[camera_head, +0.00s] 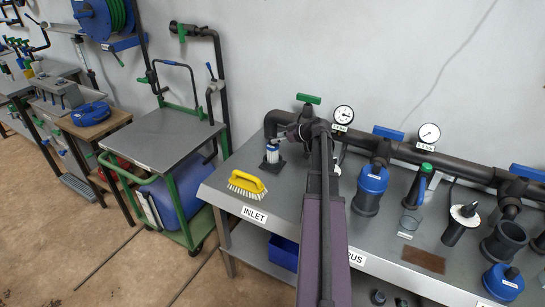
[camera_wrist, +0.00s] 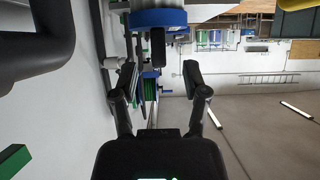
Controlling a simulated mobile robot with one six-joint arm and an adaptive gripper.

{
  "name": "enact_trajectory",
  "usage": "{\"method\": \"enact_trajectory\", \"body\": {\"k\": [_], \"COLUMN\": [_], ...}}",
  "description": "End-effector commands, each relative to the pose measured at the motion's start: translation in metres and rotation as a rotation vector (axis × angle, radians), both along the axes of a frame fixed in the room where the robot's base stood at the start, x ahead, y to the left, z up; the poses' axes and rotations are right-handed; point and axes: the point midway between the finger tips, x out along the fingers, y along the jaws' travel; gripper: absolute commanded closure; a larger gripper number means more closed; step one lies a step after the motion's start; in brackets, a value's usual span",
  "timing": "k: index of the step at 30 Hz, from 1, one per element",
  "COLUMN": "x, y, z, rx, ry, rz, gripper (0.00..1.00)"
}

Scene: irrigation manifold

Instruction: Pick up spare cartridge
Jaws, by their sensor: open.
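A cartridge with a white body and blue parts, which I take for the spare cartridge (camera_head: 272,153), stands upright on a small dark base at the left end of the metal bench. My gripper (camera_head: 285,133) is at the bench's left end, just right of and above it. In the wrist view a blue ring with a white body and a dark stub (camera_wrist: 158,18), probably the cartridge, is at the top edge, partly cut off. My gripper's fingers (camera_wrist: 156,78) are spread apart, with nothing held between them.
A yellow brush (camera_head: 246,184) lies left of the cartridge. A dark pipe (camera_head: 400,150) with gauges runs behind the bench. Blue-capped housings (camera_head: 371,190) and a black part with a white disc (camera_head: 463,215) stand to the right. A green-framed cart (camera_head: 165,135) is at left.

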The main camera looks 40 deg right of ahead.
Motion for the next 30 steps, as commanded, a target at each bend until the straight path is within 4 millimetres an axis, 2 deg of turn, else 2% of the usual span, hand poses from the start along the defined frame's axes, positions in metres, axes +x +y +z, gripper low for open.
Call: {"method": "enact_trajectory", "body": {"k": [3,9,26,29,30], "x": [0.013,0.024,0.024,0.024,0.024], "y": [0.004,0.009,0.01,0.009,0.009], "z": [-0.01,-0.015,-0.014,-0.014,-0.014], "rx": [0.0,0.0,0.001,0.001,0.001], "ry": [0.0,0.0,0.0,0.0,0.0], "rz": [0.001,0.0,0.0,0.0,0.0], "gripper": [0.41,0.41,0.41,0.68,0.8]}}
